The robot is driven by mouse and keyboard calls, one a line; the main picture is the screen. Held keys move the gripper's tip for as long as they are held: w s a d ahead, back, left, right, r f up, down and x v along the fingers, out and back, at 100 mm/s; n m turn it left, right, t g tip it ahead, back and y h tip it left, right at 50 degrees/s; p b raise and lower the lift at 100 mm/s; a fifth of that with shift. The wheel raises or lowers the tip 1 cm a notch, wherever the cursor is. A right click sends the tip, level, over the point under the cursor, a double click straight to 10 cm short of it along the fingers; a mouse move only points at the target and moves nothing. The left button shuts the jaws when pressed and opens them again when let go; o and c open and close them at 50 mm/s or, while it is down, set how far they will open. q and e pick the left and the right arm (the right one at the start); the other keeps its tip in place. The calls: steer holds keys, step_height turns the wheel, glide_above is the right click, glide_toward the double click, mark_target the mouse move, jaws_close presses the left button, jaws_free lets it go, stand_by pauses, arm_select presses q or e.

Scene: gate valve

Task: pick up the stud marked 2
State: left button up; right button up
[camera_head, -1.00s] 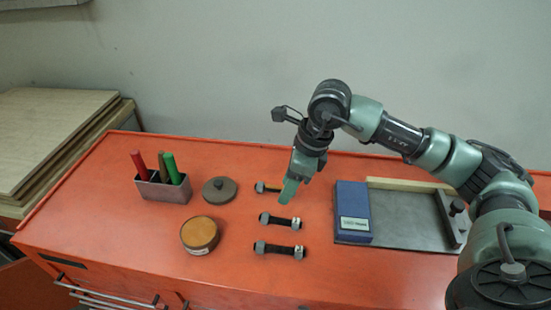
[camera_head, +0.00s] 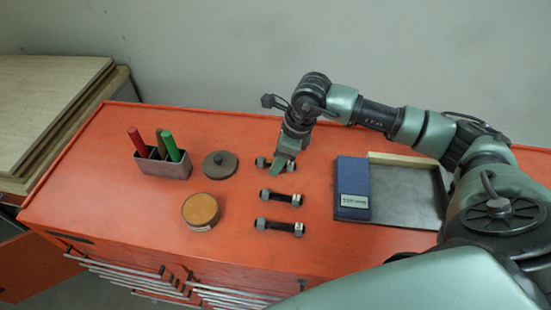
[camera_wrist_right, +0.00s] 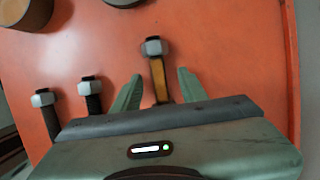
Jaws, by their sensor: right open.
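In the right wrist view, the open fingers (camera_wrist_right: 159,76) stand on either side of that stud's yellowish shank (camera_wrist_right: 158,80), with a gap on both sides. The other two studs, one (camera_wrist_right: 91,98) and another (camera_wrist_right: 47,118), lie left of the fingers. My left gripper is not in view.
Left of the studs are a dark round lid (camera_head: 220,165), a round tan-topped tin (camera_head: 201,211) and a grey holder (camera_head: 165,168) with coloured sticks. To the right, a blue box (camera_head: 352,185) stands on a grey tray (camera_head: 408,200). Boards (camera_head: 45,100) are stacked at far left.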

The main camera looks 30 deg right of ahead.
jaws_close()
stand_by(1.5)
